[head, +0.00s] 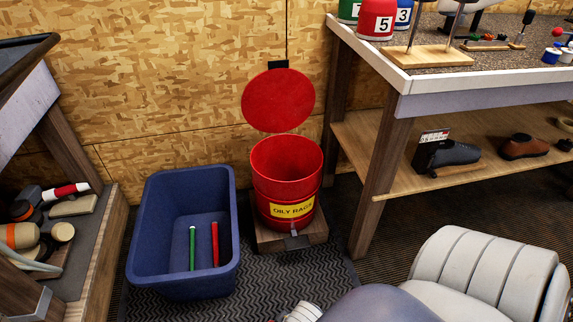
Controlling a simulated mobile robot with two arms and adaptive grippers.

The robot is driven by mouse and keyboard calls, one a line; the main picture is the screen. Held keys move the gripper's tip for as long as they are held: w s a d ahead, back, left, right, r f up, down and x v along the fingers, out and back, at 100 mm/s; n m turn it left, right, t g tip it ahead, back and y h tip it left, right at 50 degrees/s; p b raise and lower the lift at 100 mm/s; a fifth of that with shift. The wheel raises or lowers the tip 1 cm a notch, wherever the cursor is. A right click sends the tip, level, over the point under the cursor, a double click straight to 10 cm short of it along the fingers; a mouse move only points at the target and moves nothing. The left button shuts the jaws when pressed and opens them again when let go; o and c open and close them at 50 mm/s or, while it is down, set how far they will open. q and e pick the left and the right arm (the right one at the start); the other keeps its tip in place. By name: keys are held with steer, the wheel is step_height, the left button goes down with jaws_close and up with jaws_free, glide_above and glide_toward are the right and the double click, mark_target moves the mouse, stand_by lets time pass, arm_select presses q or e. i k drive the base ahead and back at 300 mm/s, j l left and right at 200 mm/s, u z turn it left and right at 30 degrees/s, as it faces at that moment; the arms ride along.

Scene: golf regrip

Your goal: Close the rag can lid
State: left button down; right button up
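The rag can (286,180) is a red can with a yellow "OILY RAGS" label. It stands on a small wooden base in the middle of the head view. Its round red lid (278,100) is open, standing nearly upright behind the can's mouth, close to the wall. The inside of the can shows red, with no rag visible. A small light-coloured pedal-like piece (293,233) sticks out at the can's lower front. Neither of my grippers is in view.
A blue bin (150,215) holding a green and a red grip stands left of the can. A workbench (470,90) with a lower shelf of shoes stands right. A shelf unit (98,260) is far left. A grey padded form (490,270) fills the lower right.

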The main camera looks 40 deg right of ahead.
mark_target(278, 99)
steer(key=z, duration=1.25)
steer(key=i+l, duration=0.5)
steer(key=l, duration=0.15)
steer(key=i+l+u, duration=0.2)
steer(key=u, duration=0.15)
steer(key=i+l+u, duration=0.1)
steer(key=l+u, duration=0.3)
steer(key=i+l+u, duration=0.15)
steer(key=l+u, duration=0.2)
steer(key=j, duration=0.05)
